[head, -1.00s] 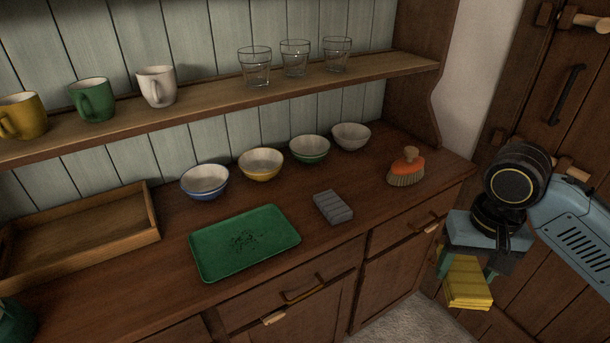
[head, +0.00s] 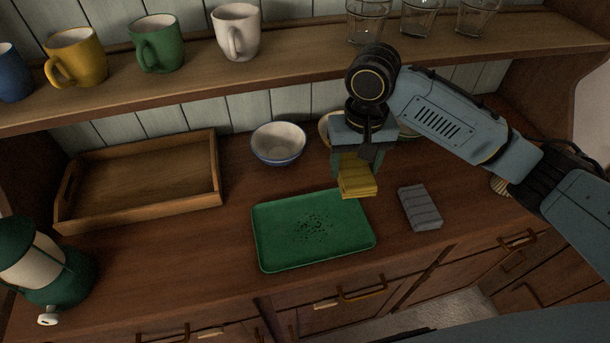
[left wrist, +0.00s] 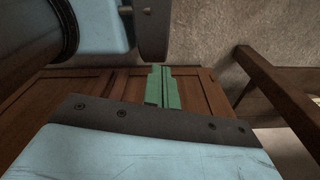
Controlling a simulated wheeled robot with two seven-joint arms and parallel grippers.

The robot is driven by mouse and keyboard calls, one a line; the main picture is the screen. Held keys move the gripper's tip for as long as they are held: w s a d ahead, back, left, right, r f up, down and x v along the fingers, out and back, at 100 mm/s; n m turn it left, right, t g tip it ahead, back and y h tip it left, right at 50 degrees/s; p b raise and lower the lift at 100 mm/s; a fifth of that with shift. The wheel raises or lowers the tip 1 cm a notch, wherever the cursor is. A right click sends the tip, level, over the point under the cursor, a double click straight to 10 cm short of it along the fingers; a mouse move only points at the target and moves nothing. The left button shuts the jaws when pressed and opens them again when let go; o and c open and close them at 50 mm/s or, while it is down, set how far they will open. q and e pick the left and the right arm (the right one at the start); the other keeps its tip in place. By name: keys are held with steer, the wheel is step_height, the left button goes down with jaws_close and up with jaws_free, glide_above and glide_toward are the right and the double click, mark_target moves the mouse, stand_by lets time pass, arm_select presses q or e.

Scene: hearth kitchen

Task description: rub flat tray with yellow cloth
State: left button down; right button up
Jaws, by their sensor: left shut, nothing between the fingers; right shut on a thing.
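The flat green tray (head: 290,250) lies on the wooden counter in the middle of the head view, with dark crumbs (head: 313,228) scattered near its centre. My right gripper (head: 356,172) is shut on the folded yellow cloth (head: 357,184). It holds the cloth above the tray's far right corner; whether the cloth touches the tray is hard to tell, but it looks raised. My left gripper (left wrist: 162,88) shows in the left wrist view with its green fingers together and empty, in front of wooden cabinet doors, away from the tray.
A grey ridged block (head: 420,208) lies right of the tray. A blue-rimmed bowl (head: 278,145) stands behind it, other bowls partly hidden by my right arm. A shelf (head: 300,70) with mugs and glasses overhangs.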

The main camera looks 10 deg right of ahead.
steer(key=s+a+f+m+p, duration=0.3)
steer(key=a+p, duration=0.4)
steer(key=p, duration=0.7)
steer(key=m+b, duration=0.1)
steer(key=b, duration=0.5)
glide_above(318, 226)
step_height(318, 226, down, 7)
steer(key=shift+d+f, duration=0.1)
steer(key=shift+d, duration=0.05)
steer(key=shift+f+b, duration=0.5)
steer(key=shift+f, duration=0.5)
